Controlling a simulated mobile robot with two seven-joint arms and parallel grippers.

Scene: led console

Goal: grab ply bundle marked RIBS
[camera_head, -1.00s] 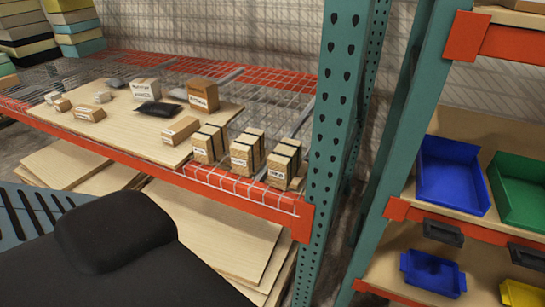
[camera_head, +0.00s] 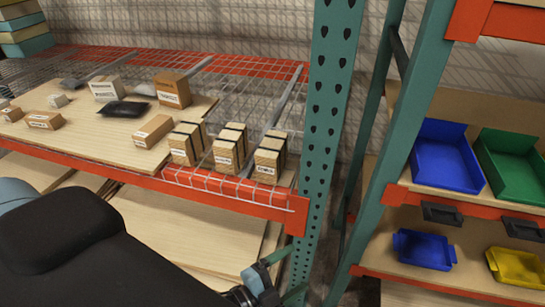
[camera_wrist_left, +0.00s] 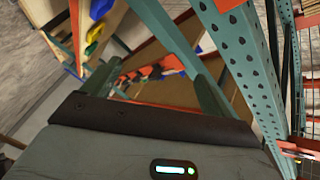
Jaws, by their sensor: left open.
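Three groups of strapped ply bundles stand upright at the right end of the wire shelf: a left group (camera_head: 182,149), a middle group (camera_head: 225,155) and a right group (camera_head: 266,165). They are light wood with dark bands and white front labels. The labels are too small to read, so I cannot tell which is marked RIBS. My left gripper (camera_head: 295,270) is low in front of the rack, below the shelf's front beam and near the post. It is open and empty. It also shows in the left wrist view (camera_wrist_left: 155,82), pointing away from the bundles. My right gripper is not seen.
The red front beam (camera_head: 230,197) with a wire lip edges the shelf. A perforated green post (camera_head: 318,130) stands just right of the bundles. Cartons and a black pouch (camera_head: 124,108) lie on a board to the left. Blue, green and yellow bins (camera_head: 440,175) fill the right rack.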

